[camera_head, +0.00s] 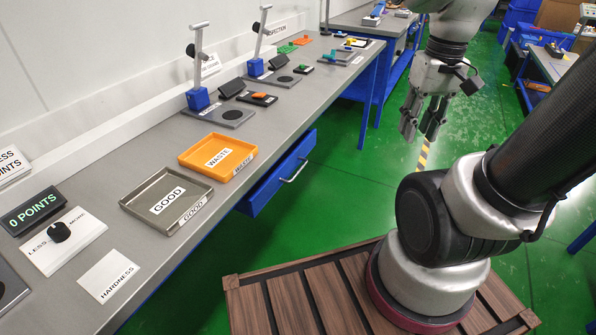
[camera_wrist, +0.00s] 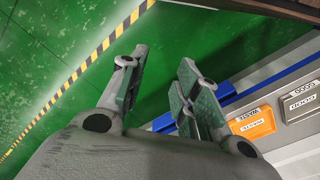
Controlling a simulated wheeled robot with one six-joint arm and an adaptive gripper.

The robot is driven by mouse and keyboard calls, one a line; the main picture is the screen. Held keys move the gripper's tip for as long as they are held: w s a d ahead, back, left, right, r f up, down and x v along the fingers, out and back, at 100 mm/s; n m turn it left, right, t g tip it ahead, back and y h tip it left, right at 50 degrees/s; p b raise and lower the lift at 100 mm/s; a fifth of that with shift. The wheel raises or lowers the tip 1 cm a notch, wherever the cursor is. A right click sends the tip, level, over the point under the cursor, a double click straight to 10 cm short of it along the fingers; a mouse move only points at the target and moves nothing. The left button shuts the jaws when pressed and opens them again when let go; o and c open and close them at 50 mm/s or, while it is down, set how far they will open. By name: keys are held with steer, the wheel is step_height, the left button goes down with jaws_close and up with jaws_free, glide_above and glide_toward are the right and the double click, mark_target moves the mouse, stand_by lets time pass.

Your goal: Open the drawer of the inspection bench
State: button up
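The blue drawer (camera_head: 270,185) is under the front edge of the grey inspection bench (camera_head: 105,190), below the orange and grey trays. Its front carries a silver bar handle (camera_head: 295,171). No drawer interior shows, and it looks shut. My gripper (camera_head: 421,122) hangs with fingers pointing down, to the right of the drawer and well apart from it, over the green floor. In the wrist view my gripper (camera_wrist: 161,65) has its fingers spread, with nothing between them. A blue strip (camera_wrist: 222,94), probably the drawer, shows there behind the right finger; its handle cannot be made out.
On the bench are an orange WASTE tray (camera_head: 190,158), a grey GOOD tray (camera_head: 140,207), a dial panel (camera_head: 75,245) and several blue-based stands. A slatted wooden platform (camera_head: 300,300) is below my arm. Green floor lies free between my gripper and the drawer.

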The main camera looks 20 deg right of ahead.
steer(key=w+a+f+m+g+y, duration=0.1)
steer(key=w+a+f+m+y, duration=0.1)
steer(key=a+f+m+y, duration=0.35)
steer(key=w+a+f+m+y, duration=0.2)
steer(key=f+m+y, duration=0.1)
steer(key=f+m, duration=0.55)
steer(key=w+a+f+m+g+y, duration=0.1)
steer(key=w+a+f+m+y, duration=0.25)
steer(key=f, duration=0.55)
steer(key=m+t, duration=0.9)
steer(key=m, duration=1)
glide_toward(299, 171)
steer(key=s+a+f, duration=0.3)
steer(key=s+a, duration=0.2)
steer(key=s, duration=0.1)
steer(key=w+d+m+t+h, duration=0.1)
steer(key=w+d+m+t, duration=0.25)
steer(key=w+m, duration=0.25)
steer(key=shift+m, duration=0.25)
steer(key=x, duration=0.5)
steer(key=r+x, duration=0.1)
steer(key=x, duration=0.2)
steer(key=shift+w+a+f, duration=0.1)
steer(key=shift+a, duration=0.2)
jaws_close()
